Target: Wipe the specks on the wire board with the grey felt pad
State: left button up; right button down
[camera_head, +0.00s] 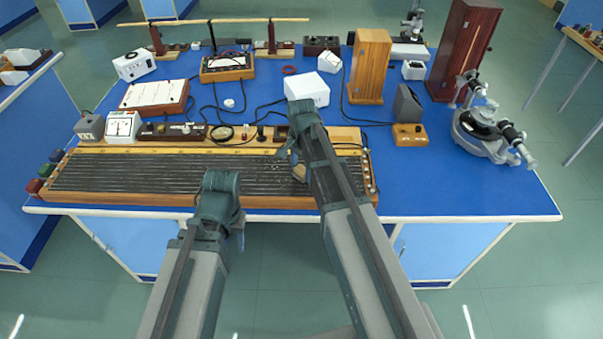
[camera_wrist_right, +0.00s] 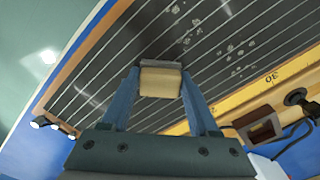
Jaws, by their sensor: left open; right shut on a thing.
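The wire board (camera_head: 130,176) lies along the front of the blue bench, a dark panel with parallel wires in a wooden frame; it fills much of the right wrist view (camera_wrist_right: 130,45). Pale grey specks (camera_wrist_right: 235,52) lie in clusters on its dark face, beyond and to the right of the pad in that view. My right gripper (camera_wrist_right: 160,88) is shut on the felt pad's tan block (camera_wrist_right: 160,83); the grey felt edge (camera_wrist_right: 160,64) faces the board. I cannot tell whether it touches. In the head view the pad (camera_head: 299,172) is over the board's right part. My left gripper (camera_head: 239,238) is partly hidden, in front of the bench edge.
A white box (camera_head: 307,90) is behind my right arm. The bench's front right corner (camera_head: 480,195) is clear.

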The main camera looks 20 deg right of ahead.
aim_at(302, 161)
jog(key=shift+w+d+f, duration=0.1)
jog(key=shift+w+d, duration=0.1)
jog(key=shift+w, duration=0.45)
jog(key=shift+w+d, duration=0.15)
jog(key=shift+w, duration=0.45)
jog(key=shift+w+d, duration=0.3)
jog(key=shift+w, duration=0.7)
jog(key=shift+w+d, duration=0.25)
jog(key=shift+w, duration=0.7)
jog(key=shift+w+a, duration=0.1)
jog(key=shift+a, duration=0.7)
jog(key=shift+s+a, duration=0.3)
jog(key=shift+s, duration=0.55)
jog(key=shift+s+a, duration=0.15)
jog(key=shift+s, duration=0.4)
jog(key=shift+s+a, duration=0.15)
jog(key=shift+s, duration=0.4)
jog(key=shift+s+a, duration=0.3)
jog(key=shift+s, duration=0.7)
jog(key=shift+s+a, duration=0.25)
jog(key=shift+s, duration=0.7)
